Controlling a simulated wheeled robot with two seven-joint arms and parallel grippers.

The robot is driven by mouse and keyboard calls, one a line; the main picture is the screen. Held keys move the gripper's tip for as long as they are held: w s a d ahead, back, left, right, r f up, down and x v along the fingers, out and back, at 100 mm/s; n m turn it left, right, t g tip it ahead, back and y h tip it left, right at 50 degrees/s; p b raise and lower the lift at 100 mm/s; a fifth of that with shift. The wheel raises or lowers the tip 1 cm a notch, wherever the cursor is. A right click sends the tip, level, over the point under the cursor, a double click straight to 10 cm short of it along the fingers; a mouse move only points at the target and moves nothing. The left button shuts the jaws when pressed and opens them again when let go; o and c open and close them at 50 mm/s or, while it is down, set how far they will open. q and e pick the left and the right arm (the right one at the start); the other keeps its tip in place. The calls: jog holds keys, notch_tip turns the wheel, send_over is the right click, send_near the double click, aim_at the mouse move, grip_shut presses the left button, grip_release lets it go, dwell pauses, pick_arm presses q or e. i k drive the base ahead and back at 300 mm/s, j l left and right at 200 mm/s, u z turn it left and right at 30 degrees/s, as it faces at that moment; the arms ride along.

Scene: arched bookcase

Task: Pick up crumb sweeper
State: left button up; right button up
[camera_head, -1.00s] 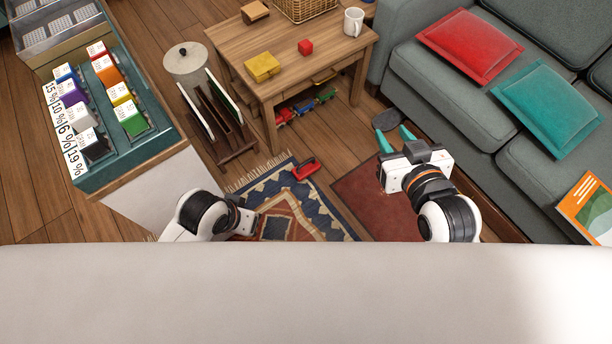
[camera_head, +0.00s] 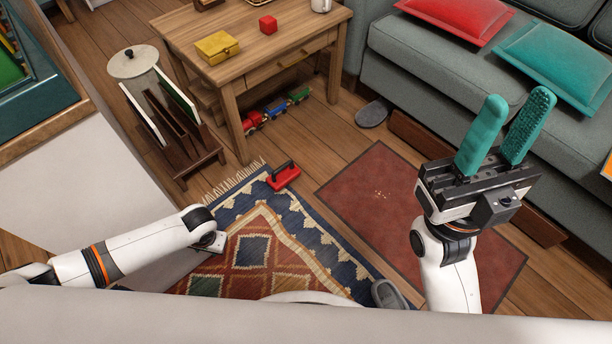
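A red crumb sweeper with a black handle (camera_head: 283,177) lies on the far edge of the patterned rug, in front of the wooden table. My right gripper (camera_head: 518,98) is raised at the right, with its two teal fingers apart and nothing between them. It is well to the right of the sweeper and not touching it. My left gripper (camera_head: 208,241) is at the lower left over the rug, nearer to me than the sweeper and apart from it. Its fingers cannot be made out.
A dark red mat (camera_head: 400,225) with crumbs (camera_head: 382,195) lies right of the patterned rug (camera_head: 262,225). The wooden table (camera_head: 240,75), a toy train (camera_head: 275,110), a wooden rack (camera_head: 178,140) and a sofa (camera_head: 430,80) surround the floor. Grey slippers (camera_head: 372,114) (camera_head: 390,295) lie on it.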

aim_at(283, 175)
jog(key=i+j+z, duration=0.1)
jog(key=z, duration=1.2)
jog(key=i+j, duration=0.1)
jog(key=j, duration=0.25)
jog(key=i+j, duration=0.1)
jog(key=j, duration=0.2)
jog(key=i+j, duration=0.1)
jog(key=j, duration=0.25)
